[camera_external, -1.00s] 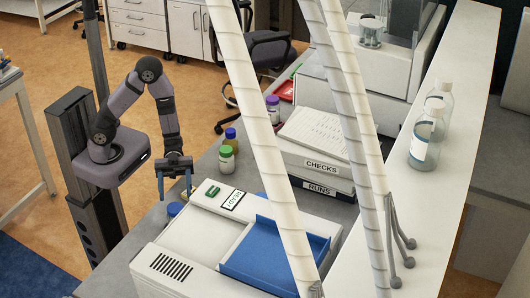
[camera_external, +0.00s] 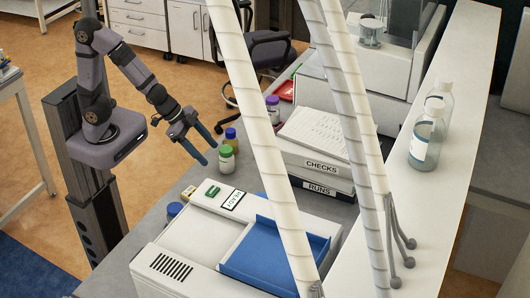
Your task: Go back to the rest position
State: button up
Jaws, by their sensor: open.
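My gripper (camera_external: 202,151) is open and empty. Its two blue fingers are spread and point down and to the right. It hangs in the air above the left edge of the bench, to the left of the bottles, and appears apart from them. My arm is folded upward, with its elbow high near its column.
Bottles with a green cap (camera_external: 226,159), a blue cap (camera_external: 231,138) and a purple cap (camera_external: 272,109) stand on the bench. A white machine with a blue tray (camera_external: 265,262) is in front.

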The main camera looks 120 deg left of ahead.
jog(key=s+d+f+g+b, duration=0.1)
jog(key=s+f, duration=0.1)
jog(key=s+d+f+g+b, duration=0.1)
jog(key=f+b, duration=0.1)
jog(key=s+d+f+b, duration=0.2)
jog(key=shift+s+f+g, duration=0.3)
jog(key=shift+s+g, duration=0.05)
jog(key=shift+g, duration=0.05)
jog(key=s+d+f+g+b, duration=0.1)
jog(key=s+d+f, duration=0.1)
jog(key=s+d+f+g+h+b, duration=0.1)
jog(key=s+d+f+b, duration=0.1)
jog(key=shift+s+d, duration=0.25)
jog(key=s+d+g, duration=0.1)
jog(key=s, duration=0.1)
jog(key=s+d+f+m+g+h+b, duration=0.1)
jog(key=d, duration=0.1)
jog(key=shift+s+d+f, duration=0.15)
jog(key=shift+s+d, duration=0.15)
jog(key=shift+s, duration=0.05)
